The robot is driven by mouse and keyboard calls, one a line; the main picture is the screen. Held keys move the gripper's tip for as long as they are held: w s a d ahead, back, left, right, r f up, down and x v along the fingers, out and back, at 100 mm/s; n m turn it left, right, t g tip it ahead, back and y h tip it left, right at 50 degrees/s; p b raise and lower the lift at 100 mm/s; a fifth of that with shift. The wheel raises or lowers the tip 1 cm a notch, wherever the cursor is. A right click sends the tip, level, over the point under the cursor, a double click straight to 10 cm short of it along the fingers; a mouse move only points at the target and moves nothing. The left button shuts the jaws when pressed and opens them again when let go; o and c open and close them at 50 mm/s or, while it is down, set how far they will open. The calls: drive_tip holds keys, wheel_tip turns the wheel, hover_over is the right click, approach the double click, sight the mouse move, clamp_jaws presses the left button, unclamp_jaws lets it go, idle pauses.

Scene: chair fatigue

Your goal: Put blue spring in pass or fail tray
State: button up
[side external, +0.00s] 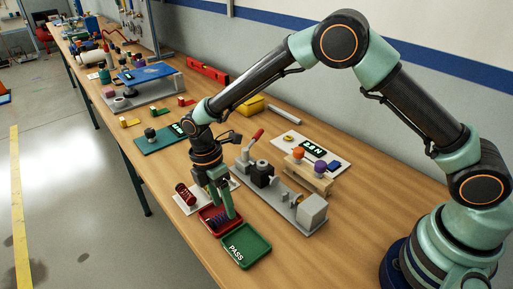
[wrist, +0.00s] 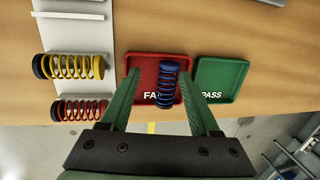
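The blue spring (wrist: 169,83) shows in the wrist view over the red FAIL tray (wrist: 143,75), with its length running away from me. It looks to be lying in the tray. The green PASS tray (wrist: 221,76) is just right of it and looks empty. My gripper (wrist: 162,75) is open, with its green fingers apart on either side of the spring and gaps beside it. In the side view, my gripper (side external: 224,207) points down at the red tray (side external: 212,222), and the green tray (side external: 246,246) is in front. The blue spring is hard to make out there.
A white rack (wrist: 85,78) left of the trays holds a yellow spring (wrist: 70,66) and a red spring (wrist: 80,110). A grey test fixture (side external: 280,195) with a red-handled lever stands close behind the trays. The table's front edge is near the trays.

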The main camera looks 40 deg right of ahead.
drive_tip(key=shift+r, duration=0.1)
drive_tip(key=d+r+m+t, duration=0.1)
drive_tip(key=d+r+m, duration=0.15)
drive_tip(key=r, duration=0.75)
drive_tip(key=d+r+m+t, duration=0.15)
drive_tip(key=d+r, duration=0.25)
drive_tip(key=r, duration=0.6)
drive_tip(key=s+d+r+m+t, duration=0.3)
drive_tip(key=s+d+m+t, duration=0.2)
drive_tip(key=s+d+m, duration=0.8)
drive_tip(key=shift+m+y, duration=0.4)
drive_tip(key=shift+m, duration=0.2)
